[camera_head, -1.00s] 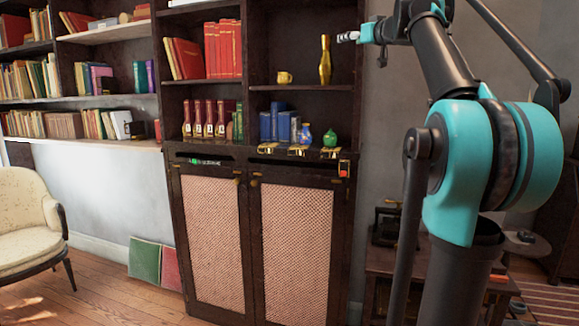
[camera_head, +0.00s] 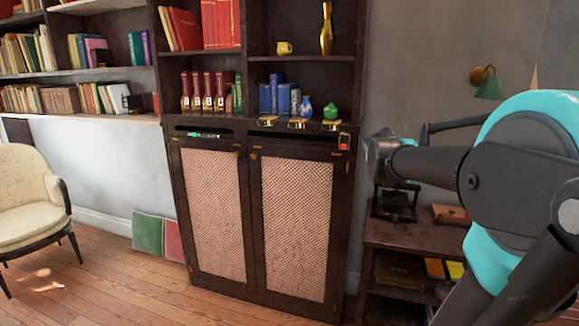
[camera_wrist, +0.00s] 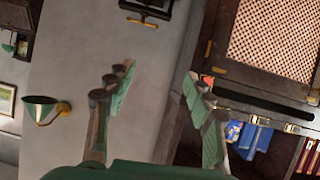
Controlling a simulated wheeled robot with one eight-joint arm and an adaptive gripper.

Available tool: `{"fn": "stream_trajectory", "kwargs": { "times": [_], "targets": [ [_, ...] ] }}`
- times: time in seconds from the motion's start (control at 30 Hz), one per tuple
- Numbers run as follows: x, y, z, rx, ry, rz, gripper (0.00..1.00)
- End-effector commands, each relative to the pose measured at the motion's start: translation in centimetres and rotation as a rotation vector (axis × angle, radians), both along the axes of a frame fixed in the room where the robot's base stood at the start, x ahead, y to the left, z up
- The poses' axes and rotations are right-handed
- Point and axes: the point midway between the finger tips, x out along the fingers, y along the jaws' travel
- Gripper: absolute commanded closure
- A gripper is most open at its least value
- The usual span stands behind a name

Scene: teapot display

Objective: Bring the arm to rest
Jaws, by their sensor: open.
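My gripper (camera_wrist: 158,77) shows in the wrist view with its two green-padded fingers spread apart and nothing between them. Beyond the fingers is the plain grey wall, with the dark cabinet on the right, seen rotated. In the head view my arm (camera_head: 500,180) is folded at the right edge, to the right of the cabinet (camera_head: 255,137). I cannot make out the gripper's fingers in the head view.
A gold vase (camera_head: 326,30) and a yellow mug (camera_head: 284,47) stand on a shelf. A blue vase (camera_head: 305,107) and a green pot (camera_head: 331,111) are lower. A side table (camera_head: 410,238) stands near my arm. A wall lamp (camera_wrist: 42,110) is left of my gripper.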

Motion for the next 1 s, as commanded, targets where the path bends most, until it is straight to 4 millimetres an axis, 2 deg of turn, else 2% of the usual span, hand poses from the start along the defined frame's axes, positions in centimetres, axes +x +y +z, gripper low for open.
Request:
{"fn": "stream_trajectory", "kwargs": {
  "times": [0.03,0.2,0.27,0.4,0.5,0.6,0.7,1.0],
  "targets": [
    [-1.8,0.5,-3.1,0.013,0.055,0.001,0.47],
    [-8.4,2.7,-12.7,0.056,0.250,0.034,0.47],
    [-10.9,3.7,-15.8,0.074,0.318,0.056,0.47],
    [-17.3,6.3,-22.5,0.117,0.475,0.128,0.47],
    [-21.7,8.2,-26.4,0.145,0.571,0.190,0.47],
    [-25.3,9.7,-29.1,0.168,0.645,0.245,0.47],
    [-27.8,10.7,-30.8,0.184,0.692,0.287,0.47],
    [-28.1,10.8,-31.0,0.186,0.699,0.293,0.47]
  ]
}}
